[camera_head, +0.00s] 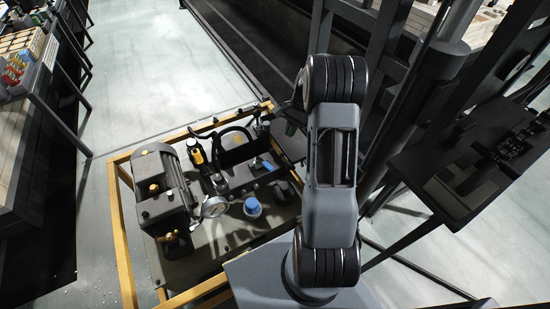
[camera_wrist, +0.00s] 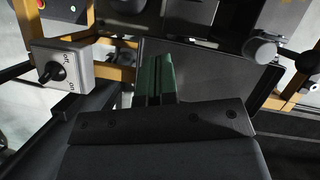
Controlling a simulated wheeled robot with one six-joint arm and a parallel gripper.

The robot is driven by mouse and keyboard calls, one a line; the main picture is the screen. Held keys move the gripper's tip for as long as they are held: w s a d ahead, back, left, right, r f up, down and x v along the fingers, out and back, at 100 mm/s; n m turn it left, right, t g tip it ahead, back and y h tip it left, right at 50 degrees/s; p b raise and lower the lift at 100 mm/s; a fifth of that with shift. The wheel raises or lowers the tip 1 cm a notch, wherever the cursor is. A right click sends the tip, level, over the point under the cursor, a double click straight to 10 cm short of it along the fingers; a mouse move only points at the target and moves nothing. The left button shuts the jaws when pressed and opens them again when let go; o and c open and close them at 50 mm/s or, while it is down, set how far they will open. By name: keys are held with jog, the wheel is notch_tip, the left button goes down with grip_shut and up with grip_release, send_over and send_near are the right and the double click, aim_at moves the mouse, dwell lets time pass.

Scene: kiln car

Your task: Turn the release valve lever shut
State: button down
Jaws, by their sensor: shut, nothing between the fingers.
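In the wrist view my gripper (camera_wrist: 155,78) shows as two green fingers pressed together, with nothing between them. I cannot identify the release valve lever for certain. In the wrist view a round grey end (camera_wrist: 261,50) with a dark bar and a black knob (camera_wrist: 306,62) is right of the fingers and apart from them; it may be the lever. Its angle is unclear.
A yellow-framed pump unit (camera_head: 123,235) carries a motor (camera_head: 160,185), a gauge (camera_head: 214,207) and a blue cap (camera_head: 253,207). A grey switch box (camera_wrist: 75,60) with a black knob is left of the fingers. Dark posts and a panel stand at right.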

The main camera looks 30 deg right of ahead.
aim_at(264, 163)
jog(key=shift+m, duration=0.5)
jog(key=x, duration=0.3)
jog(key=b+x, duration=0.1)
jog(key=x, duration=0.5)
jog(key=shift+w+d+f+b, duration=0.1)
jog(key=shift+w+f+b, duration=0.2)
jog(key=shift+w+f, duration=0.05)
jog(key=a, duration=0.2)
jog(key=shift+s+a+f, duration=0.2)
jog(key=shift+s+a, duration=0.35)
jog(key=shift+a, duration=0.5)
